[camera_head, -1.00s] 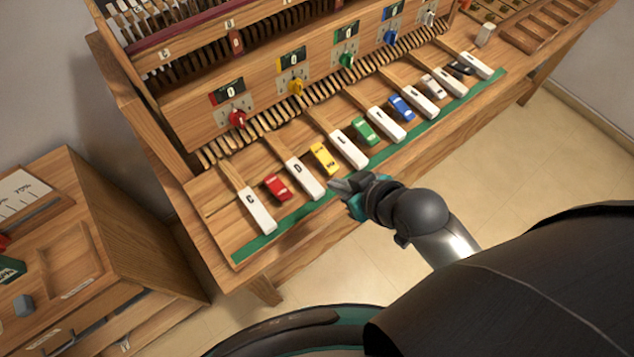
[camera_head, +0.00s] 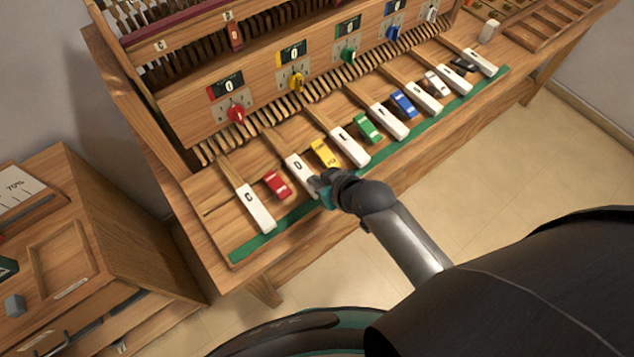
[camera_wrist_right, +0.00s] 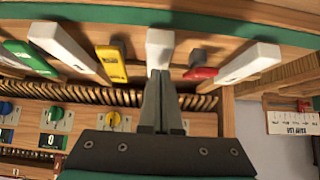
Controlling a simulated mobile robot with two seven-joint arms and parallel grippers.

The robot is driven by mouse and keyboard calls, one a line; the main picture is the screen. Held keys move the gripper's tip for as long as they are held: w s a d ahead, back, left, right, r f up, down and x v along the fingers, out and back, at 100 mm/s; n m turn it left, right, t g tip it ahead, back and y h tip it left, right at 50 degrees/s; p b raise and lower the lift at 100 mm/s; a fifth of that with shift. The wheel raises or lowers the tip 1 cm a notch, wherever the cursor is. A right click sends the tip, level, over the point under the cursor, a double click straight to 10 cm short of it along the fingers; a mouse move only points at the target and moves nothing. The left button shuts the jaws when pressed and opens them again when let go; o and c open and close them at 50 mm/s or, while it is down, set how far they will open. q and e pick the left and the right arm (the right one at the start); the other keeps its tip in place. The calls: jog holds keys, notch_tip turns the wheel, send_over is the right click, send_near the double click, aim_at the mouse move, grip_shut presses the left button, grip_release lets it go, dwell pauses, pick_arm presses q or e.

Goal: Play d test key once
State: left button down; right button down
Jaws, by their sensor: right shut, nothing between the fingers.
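The white D key (camera_head: 297,164) lies between the red car-shaped key (camera_head: 277,185) and the yellow one (camera_head: 325,153) on the wooden keyboard. My right gripper (camera_head: 315,182) is at the front end of the D key and hides part of it. In the right wrist view its closed fingers (camera_wrist_right: 160,78) line up with the D key (camera_wrist_right: 160,42), fingertips overlapping it. Nothing is between the fingers. I cannot tell whether the fingertips touch the key. My left gripper is out of view.
The white C key (camera_head: 255,207) is to the left. More white keys and coloured cars run to the right, along a green strip (camera_head: 300,213) at the front edge. Dials with digit displays (camera_head: 232,98) stand behind. A wooden cabinet (camera_head: 110,230) is at the left.

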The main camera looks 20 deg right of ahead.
jog(key=shift+f, duration=0.55)
jog(key=shift+s+f+b, duration=0.1)
jog(key=shift+f+b, duration=0.2)
jog(key=shift+f, duration=0.35)
jog(key=shift+r, duration=0.15)
jog(key=shift+r+p, duration=0.7)
jog(key=shift+p, duration=0.35)
jog(key=shift+r, duration=0.1)
